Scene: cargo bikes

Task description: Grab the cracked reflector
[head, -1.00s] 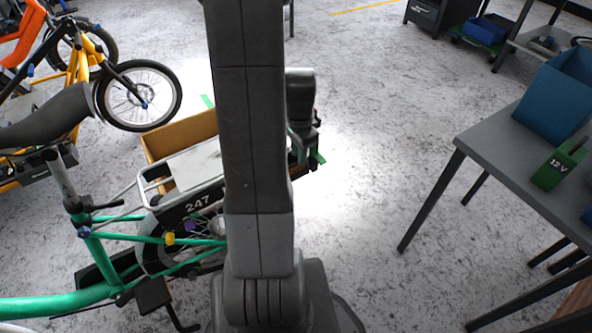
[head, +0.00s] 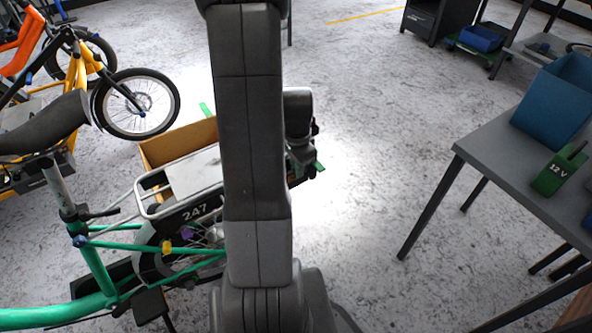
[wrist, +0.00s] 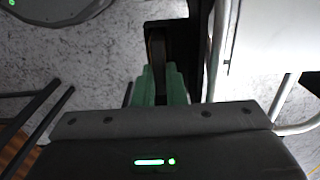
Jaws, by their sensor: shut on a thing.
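The green cargo bike (head: 100,262), numbered 247, stands at the left in the head view, with its white-topped rear rack (head: 182,176) beside my arm. My gripper (wrist: 160,80) shows in the wrist view with two green fingers close together around the lower end of a dark upright strip. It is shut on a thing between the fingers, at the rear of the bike. I take this to be the cracked reflector; its face and any crack are hidden. In the head view my arm covers most of the gripper.
A cardboard box (head: 160,148) stands behind the rack. A grey table (head: 483,147) with a blue bin (head: 556,100) and a green 12 V battery (head: 558,172) is at the right. A yellow bike (head: 85,75) stands at the back left. The floor between bike and table is clear.

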